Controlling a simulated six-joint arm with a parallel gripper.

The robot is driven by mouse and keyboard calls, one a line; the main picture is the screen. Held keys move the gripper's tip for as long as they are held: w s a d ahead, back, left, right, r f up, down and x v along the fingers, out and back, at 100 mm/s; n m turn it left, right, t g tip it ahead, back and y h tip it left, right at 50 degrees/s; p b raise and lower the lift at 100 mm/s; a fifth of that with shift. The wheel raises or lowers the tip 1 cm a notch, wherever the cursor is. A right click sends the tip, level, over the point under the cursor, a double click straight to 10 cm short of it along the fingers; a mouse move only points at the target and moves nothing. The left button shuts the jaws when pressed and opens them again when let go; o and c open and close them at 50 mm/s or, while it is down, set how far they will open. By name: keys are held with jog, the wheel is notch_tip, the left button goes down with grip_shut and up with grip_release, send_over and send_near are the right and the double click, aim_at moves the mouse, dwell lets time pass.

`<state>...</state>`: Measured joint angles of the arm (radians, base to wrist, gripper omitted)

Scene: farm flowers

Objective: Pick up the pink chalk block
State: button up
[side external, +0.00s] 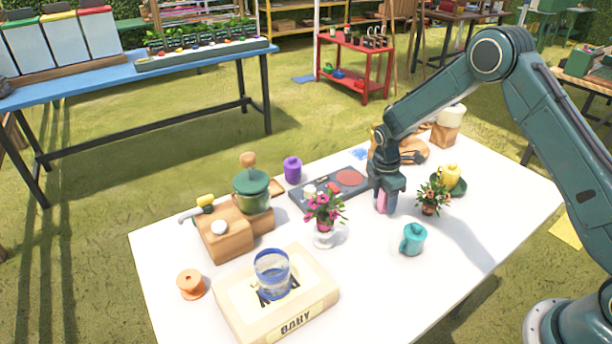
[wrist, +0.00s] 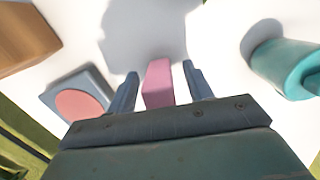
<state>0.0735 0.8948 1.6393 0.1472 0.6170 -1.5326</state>
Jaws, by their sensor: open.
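The pink chalk block (wrist: 159,84) stands on the white table between my gripper's two fingers in the wrist view. In the side external view the pink chalk block (side external: 382,202) shows as a small pink patch just below my gripper, partly hidden by it. My gripper (wrist: 160,86) is open, with a finger on each side of the block and a gap visible on both sides. My gripper also shows in the side external view (side external: 383,208), pointing down close to the table.
A dark tray (side external: 315,198) with a red disc lies left of my gripper. A flower pot (side external: 430,207) and a teal mug (side external: 412,240) stand to the right and front. Pink flowers (side external: 324,211) in a white pot stand to the left. The table's front right is clear.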

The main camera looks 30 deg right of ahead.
dwell(0.4)
jog(key=c, duration=1.1)
jog(key=shift+r, duration=0.2)
notch_tip(320, 180, up, 20)
jog(key=shift+f, duration=0.15)
